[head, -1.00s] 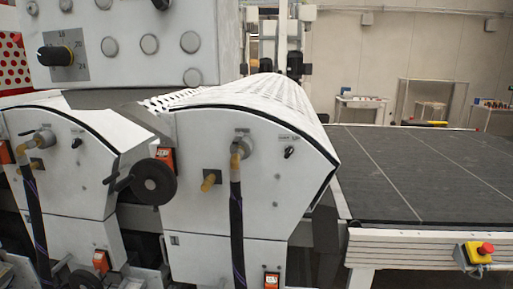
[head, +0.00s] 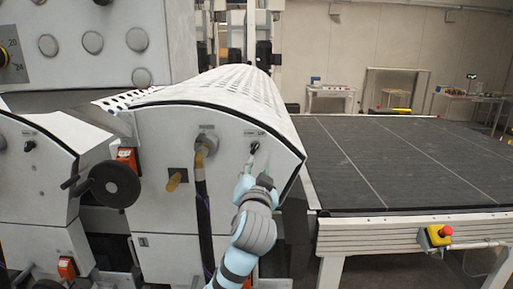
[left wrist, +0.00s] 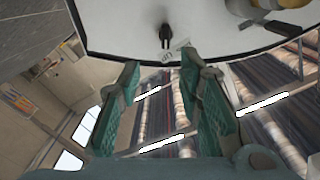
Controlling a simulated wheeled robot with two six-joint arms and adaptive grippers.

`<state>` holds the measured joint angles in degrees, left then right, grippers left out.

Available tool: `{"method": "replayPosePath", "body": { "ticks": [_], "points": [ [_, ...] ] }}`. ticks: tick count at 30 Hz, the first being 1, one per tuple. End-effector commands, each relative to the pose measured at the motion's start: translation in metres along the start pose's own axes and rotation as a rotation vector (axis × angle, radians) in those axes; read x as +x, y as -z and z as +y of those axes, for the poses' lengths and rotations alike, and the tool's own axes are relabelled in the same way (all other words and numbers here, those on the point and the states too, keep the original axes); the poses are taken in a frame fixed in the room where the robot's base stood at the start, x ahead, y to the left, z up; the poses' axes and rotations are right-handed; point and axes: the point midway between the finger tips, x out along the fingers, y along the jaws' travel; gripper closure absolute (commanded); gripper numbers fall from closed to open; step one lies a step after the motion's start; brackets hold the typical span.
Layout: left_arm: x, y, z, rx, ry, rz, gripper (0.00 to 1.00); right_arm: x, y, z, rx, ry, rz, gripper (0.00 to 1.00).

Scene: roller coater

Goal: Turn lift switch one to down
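A small black lift switch (head: 254,147) sits on the white end panel (head: 225,225) of the right roller housing, with a small label beside it that seems to read UP. In the left wrist view the switch (left wrist: 165,36) is beyond the fingertips, with the label near it. My left gripper (head: 249,171) is just below and in front of this switch. In the left wrist view its two green fingers (left wrist: 160,68) are spread apart with nothing between them. A similar switch (head: 29,146) is on the left housing. My right gripper is not in view.
A yellow fitting with a black hose (head: 203,215) and a black handwheel (head: 116,185) are left of my gripper. The dark conveyor table (head: 390,165) lies to the right, with a red emergency stop (head: 445,230) on its front. A control box (head: 95,40) overhangs the upper left.

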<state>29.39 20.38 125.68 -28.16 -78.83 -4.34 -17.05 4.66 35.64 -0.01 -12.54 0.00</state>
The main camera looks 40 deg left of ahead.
Motion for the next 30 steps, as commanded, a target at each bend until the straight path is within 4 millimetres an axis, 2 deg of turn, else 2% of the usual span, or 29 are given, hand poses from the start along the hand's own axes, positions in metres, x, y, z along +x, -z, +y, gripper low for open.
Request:
{"method": "replayPosePath", "body": {
  "ticks": [2, 5, 8, 15, 19, 24, 30],
  "points": [
    [-0.001, 0.007, -0.009, -0.013, 0.017, 0.01, 0.68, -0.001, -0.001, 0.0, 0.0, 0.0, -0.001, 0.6],
    [0.011, 0.008, -0.01, -0.013, 0.019, 0.012, 0.68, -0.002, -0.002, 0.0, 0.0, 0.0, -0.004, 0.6],
    [0.032, 0.008, -0.01, -0.011, 0.018, 0.009, 0.68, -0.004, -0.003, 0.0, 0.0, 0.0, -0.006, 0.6],
    [0.095, 0.009, -0.01, -0.014, 0.015, 0.008, 0.68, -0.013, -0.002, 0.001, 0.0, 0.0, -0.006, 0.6],
    [0.121, 0.009, -0.01, -0.015, 0.015, 0.008, 0.68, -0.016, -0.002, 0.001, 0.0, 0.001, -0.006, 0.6],
    [0.138, 0.009, -0.01, -0.014, 0.014, 0.01, 0.68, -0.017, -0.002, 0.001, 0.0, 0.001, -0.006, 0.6],
    [0.14, 0.008, -0.009, -0.014, 0.014, 0.011, 0.68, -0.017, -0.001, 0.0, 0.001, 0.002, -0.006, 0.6]
  ]
}}
